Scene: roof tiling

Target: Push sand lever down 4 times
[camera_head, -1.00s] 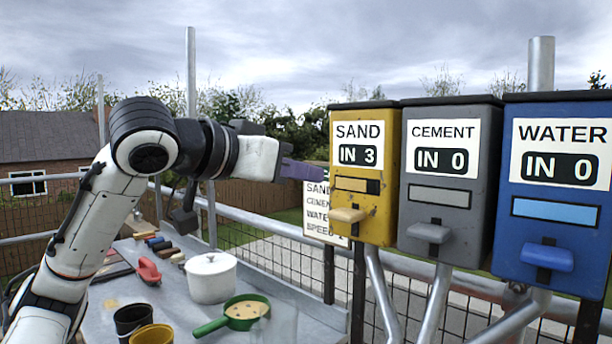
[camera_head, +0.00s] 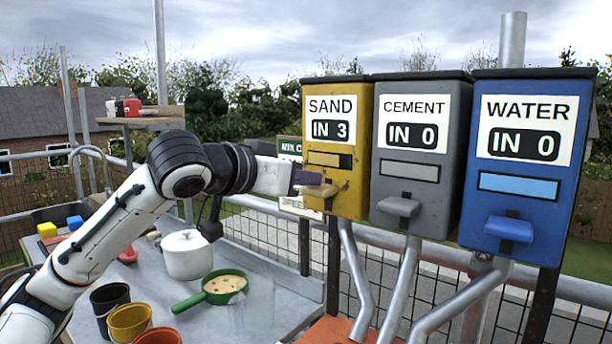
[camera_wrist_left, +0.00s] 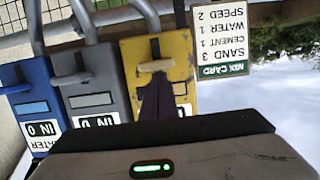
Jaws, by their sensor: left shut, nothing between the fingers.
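The yellow sand dispenser (camera_head: 347,179) reads IN 3 on its counter. Its pale sand lever (camera_head: 319,191) sticks out from the lower front; it also shows in the left wrist view (camera_wrist_left: 155,66). My left gripper (camera_head: 307,180) is shut and empty, with its purple fingertips at the lever, just above it and slightly to its left. I cannot tell whether they touch. In the left wrist view the shut fingers (camera_wrist_left: 157,100) point at the lever. My right gripper is not in view.
The grey cement dispenser (camera_head: 414,171) and blue water dispenser (camera_head: 543,188) both read IN 0. A mix card (camera_wrist_left: 222,40) lists sand 3, cement 1, water 1, speed 2. A white pot (camera_head: 187,256), green pan (camera_head: 223,287) and several buckets stand on the bench below.

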